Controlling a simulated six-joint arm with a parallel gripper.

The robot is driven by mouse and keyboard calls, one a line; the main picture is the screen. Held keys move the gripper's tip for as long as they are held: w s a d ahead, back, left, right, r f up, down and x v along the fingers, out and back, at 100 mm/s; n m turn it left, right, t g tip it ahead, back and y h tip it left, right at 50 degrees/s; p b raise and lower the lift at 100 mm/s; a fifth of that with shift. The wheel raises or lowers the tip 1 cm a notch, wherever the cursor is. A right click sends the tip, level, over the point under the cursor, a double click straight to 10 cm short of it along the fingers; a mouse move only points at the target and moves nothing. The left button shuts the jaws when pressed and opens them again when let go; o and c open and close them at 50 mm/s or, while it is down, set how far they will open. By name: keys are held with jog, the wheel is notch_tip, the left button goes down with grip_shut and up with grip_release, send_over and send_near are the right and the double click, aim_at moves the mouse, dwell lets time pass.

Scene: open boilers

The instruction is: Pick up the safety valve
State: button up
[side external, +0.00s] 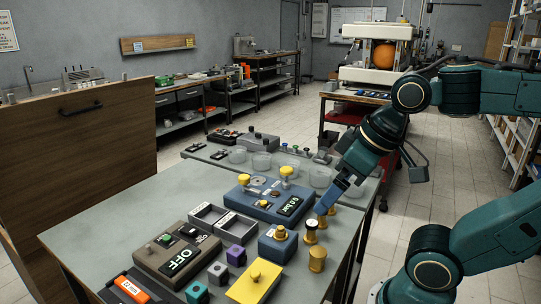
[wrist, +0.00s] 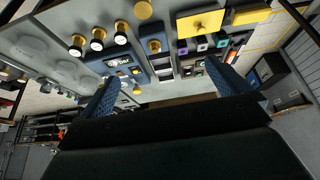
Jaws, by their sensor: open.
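Several small brass-coloured pieces stand at the right edge of the grey-green table (side external: 120,212). I cannot tell for certain which is the safety valve. My gripper (side external: 328,205) is low over the table's right side, close to these pieces. In the wrist view its blue fingers (wrist: 162,74) are spread apart with nothing held between them.
Left of my gripper is a blue box (side external: 262,207) with a display and brass knobs. A small blue box (side external: 275,250), a yellow plate (side external: 245,290), a dark OFF box (side external: 160,258) and small cubes crowd the front. Clear bowls (side external: 261,162) stand behind.

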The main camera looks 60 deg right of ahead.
jog(key=shift+s+a+f, duration=0.1)
jog(key=shift+s+a, duration=0.1)
jog(key=c, duration=0.9)
jog(key=w+d+f+m+g, duration=0.2)
jog(key=w+d+f+m, duration=0.1)
jog(key=d+m, duration=0.5)
jog(key=w+d+f+m+g, duration=0.3)
jog(key=w+d+f+m, duration=0.1)
jog(key=d+m, duration=0.4)
jog(key=shift+w+d, duration=0.85)
jog(key=shift+f, duration=0.2)
